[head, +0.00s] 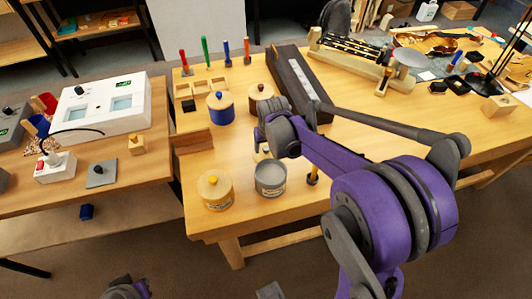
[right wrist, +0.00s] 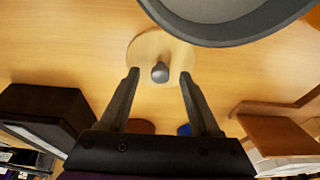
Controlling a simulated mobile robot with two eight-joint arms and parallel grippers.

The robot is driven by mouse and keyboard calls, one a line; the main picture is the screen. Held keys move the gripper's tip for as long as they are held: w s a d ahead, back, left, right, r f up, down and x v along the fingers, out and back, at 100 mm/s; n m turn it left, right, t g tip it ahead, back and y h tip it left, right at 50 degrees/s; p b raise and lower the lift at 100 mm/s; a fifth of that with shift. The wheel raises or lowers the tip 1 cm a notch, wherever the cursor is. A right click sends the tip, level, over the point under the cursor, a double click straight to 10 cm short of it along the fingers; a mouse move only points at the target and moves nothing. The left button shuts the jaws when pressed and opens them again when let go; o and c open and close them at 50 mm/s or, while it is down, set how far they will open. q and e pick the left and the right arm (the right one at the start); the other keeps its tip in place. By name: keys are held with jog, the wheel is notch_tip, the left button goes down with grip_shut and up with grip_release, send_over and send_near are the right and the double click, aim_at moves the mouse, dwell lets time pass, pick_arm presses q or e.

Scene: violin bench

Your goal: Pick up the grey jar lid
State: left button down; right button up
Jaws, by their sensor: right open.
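The grey jar lid is a pale wooden disc (right wrist: 143,52) with a grey knob (right wrist: 159,72) at its middle. It lies flat on the bench in the right wrist view. My right gripper (right wrist: 159,75) is open, with one finger on each side of the knob and a gap on both sides. In the head view my right gripper (head: 264,138) is mostly hidden by its own arm. Only a sliver of the lid (head: 259,156) shows below it there. The open grey jar (head: 270,179) stands just in front of the lid.
A jar with a yellow knob (head: 214,190) stands left of the grey jar. A blue jar (head: 221,108) and a brown jar (head: 260,98) stand behind, near a long dark case (head: 297,80). A low wooden block (head: 192,141) lies at the left edge.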

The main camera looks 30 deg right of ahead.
jog(key=shift+f, duration=0.1)
grip_shut()
dwell(0.5)
